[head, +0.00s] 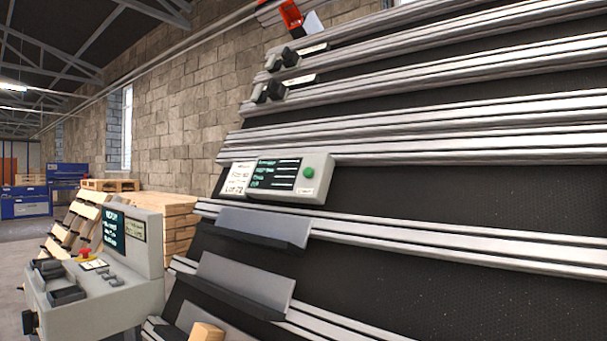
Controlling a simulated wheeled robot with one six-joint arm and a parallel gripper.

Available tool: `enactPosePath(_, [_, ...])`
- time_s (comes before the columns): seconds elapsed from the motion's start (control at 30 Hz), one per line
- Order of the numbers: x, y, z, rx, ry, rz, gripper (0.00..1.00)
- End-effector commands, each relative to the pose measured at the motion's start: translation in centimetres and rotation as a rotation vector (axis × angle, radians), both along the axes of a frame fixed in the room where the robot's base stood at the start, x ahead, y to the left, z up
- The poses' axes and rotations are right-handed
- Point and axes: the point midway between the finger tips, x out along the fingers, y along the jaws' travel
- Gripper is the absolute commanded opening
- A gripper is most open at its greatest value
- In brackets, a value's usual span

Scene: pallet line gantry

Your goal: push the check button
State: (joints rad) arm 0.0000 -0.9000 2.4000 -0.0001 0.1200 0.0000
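A green round button (309,172) sits at the right end of a pale grey box (318,162) on the slanted rail panel, near the picture's middle. The box has a dark screen (275,174) with green and white text and a white label (238,178) at its left. The lettering is too small to read, so I cannot tell whether this is the check button. My gripper is not in view.
Long metal rails (480,102) cross the dark panel. Grey angled ledges (262,225) stick out below the box. A control console (128,255) with a red button stands at lower left. Wooden pallets (170,210) are stacked behind it. Open floor shows at far left.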

Motion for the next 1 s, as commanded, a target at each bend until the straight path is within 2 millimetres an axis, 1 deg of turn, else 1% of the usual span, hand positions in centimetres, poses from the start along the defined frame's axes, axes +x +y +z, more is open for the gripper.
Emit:
enactPosePath(0.4, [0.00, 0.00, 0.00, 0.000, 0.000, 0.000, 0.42])
enactPosePath(0.43, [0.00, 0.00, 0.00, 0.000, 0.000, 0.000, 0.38])
enactPosePath(0.47, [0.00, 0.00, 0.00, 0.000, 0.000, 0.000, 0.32])
enactPosePath(0.6, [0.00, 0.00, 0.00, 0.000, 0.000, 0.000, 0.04])
enactPosePath(0.63, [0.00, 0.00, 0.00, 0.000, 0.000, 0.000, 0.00])
enactPosePath(1.0, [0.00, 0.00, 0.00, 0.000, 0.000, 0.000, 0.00])
